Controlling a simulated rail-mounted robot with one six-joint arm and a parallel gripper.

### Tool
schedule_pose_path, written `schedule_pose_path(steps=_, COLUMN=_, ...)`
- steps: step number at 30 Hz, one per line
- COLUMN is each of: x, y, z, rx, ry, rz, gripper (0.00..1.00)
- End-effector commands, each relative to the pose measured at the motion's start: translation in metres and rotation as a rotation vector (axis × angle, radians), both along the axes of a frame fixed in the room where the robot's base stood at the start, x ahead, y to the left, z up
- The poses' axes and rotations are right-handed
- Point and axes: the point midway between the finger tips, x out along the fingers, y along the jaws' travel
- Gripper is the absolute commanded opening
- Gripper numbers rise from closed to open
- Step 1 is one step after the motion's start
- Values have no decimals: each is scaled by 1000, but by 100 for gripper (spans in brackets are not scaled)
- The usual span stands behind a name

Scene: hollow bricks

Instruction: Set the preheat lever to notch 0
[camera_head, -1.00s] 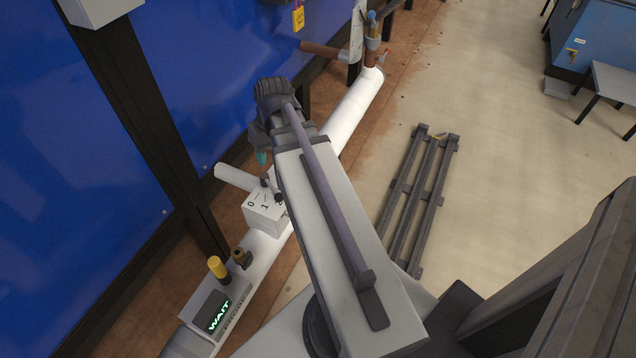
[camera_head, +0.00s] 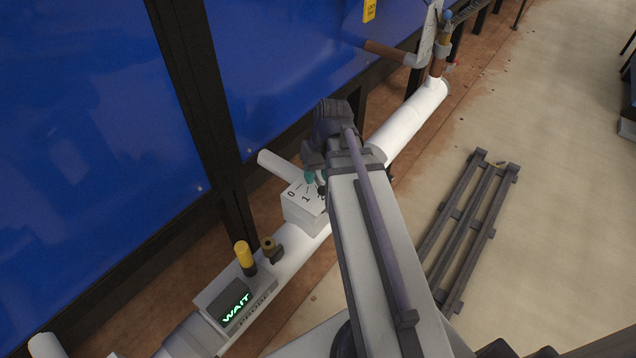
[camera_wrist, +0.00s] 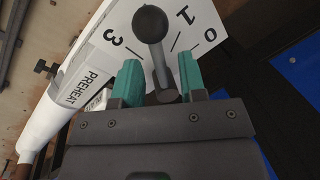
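The preheat lever (camera_wrist: 158,58) is a dark rod with a black ball knob. In the wrist view its knob lies between the marks 3 and 1, with 0 further right; any mark behind it is hidden. The lever sits on a white box with a numbered dial (camera_head: 303,211), labelled PREHEAT in the wrist view. My gripper (camera_wrist: 160,72) is open, its teal fingers on either side of the lever's rod with visible gaps. In the head view my gripper (camera_head: 312,177) is at the box's top, and my arm hides part of the dial.
A white pipe (camera_head: 408,122) runs past the box. Blue wall panels (camera_head: 90,130) stand left; a grey rack (camera_head: 470,225) lies on the floor right.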

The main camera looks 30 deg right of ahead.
Motion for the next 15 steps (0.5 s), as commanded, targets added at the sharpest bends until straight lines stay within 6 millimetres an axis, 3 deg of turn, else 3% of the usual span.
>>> schedule_pose_path(steps=5, x=0, y=0, z=2, rx=0, ry=0, rz=0, gripper=38)
schedule_pose_path(steps=15, x=0, y=0, z=2, rx=0, ry=0, rz=0, gripper=6)
